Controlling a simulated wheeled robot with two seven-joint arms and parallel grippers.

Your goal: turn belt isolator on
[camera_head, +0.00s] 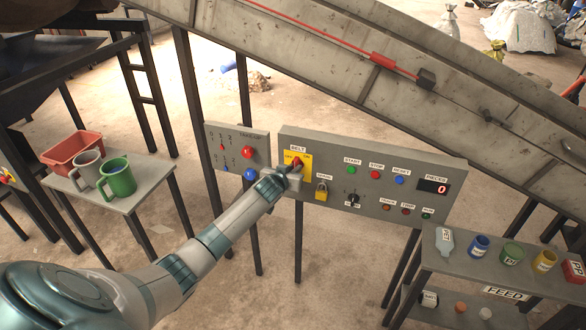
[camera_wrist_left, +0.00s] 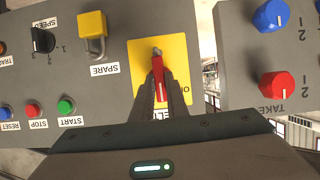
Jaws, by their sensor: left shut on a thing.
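The belt isolator is a red rotary handle on a yellow plate marked BELT, on the grey control panel (camera_head: 400,172). In the head view the red handle (camera_head: 297,161) shows just beyond my left gripper (camera_head: 290,172). In the left wrist view the red handle (camera_wrist_left: 157,72) sits between the two dark fingers of my left gripper (camera_wrist_left: 157,82), which is shut on it. The yellow plate (camera_wrist_left: 178,55) shows around the fingers, and they partly cover its lettering. My right gripper is in neither view.
A yellow padlock (camera_head: 321,192) marked SPARE hangs beside the isolator. Start, stop and reset buttons, a speed knob (camera_wrist_left: 43,40) and a counter (camera_head: 433,187) share the panel. A smaller panel with red and blue knobs (camera_head: 248,153) adjoins it. A conveyor (camera_head: 330,65) runs behind.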

